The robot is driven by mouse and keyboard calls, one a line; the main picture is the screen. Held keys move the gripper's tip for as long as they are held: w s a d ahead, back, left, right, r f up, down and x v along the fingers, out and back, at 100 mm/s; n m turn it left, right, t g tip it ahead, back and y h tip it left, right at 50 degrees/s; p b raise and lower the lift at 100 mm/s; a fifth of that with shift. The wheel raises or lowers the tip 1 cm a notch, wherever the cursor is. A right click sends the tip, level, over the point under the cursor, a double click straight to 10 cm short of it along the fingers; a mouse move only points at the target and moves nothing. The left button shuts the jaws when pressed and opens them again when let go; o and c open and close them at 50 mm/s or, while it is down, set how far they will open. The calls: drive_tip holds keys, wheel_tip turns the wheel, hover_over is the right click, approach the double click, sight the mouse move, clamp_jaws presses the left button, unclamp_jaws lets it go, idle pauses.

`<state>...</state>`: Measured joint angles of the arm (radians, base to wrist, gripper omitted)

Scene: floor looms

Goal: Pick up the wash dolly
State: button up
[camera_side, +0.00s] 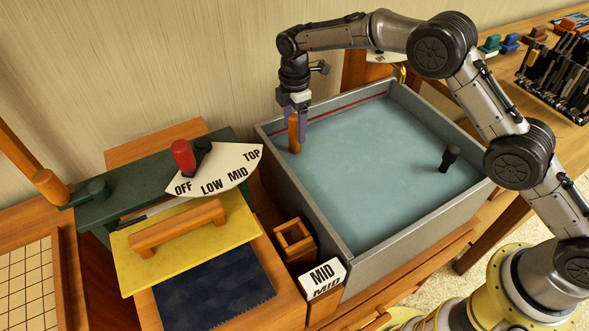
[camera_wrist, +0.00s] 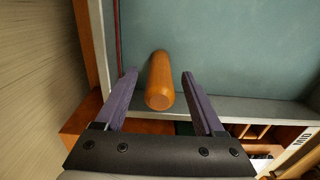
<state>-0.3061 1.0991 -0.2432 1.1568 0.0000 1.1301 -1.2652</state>
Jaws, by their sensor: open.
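The wash dolly appears to be the brown wooden cylinder (camera_side: 294,134) standing upright at the back left inside the grey tub (camera_side: 318,215). My gripper (camera_side: 296,113) hangs over it, pointing down, with its purple fingers at the cylinder's upper part. In the wrist view the cylinder (camera_wrist: 160,82) lies between the two spread fingers of my gripper (camera_wrist: 158,76), with a visible gap on each side. The gripper is open and holds nothing. The cylinder's lower end is at the blue-green surface in the tub; whether anything continues beneath is hidden.
The tub walls rise close to the cylinder. A black peg (camera_side: 449,158) stands at the tub's right. A small wooden box (camera_side: 294,240) and a MID sign (camera_side: 321,278) stand beside the tub. A dial with a red knob (camera_side: 183,156) is at left. The tub's middle is clear.

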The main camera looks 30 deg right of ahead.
drive_tip(key=shift+f, duration=0.85)
drive_tip(key=shift+c, duration=0.2)
clamp_jaws()
drive_tip(key=shift+r, duration=0.15)
idle(0.5)
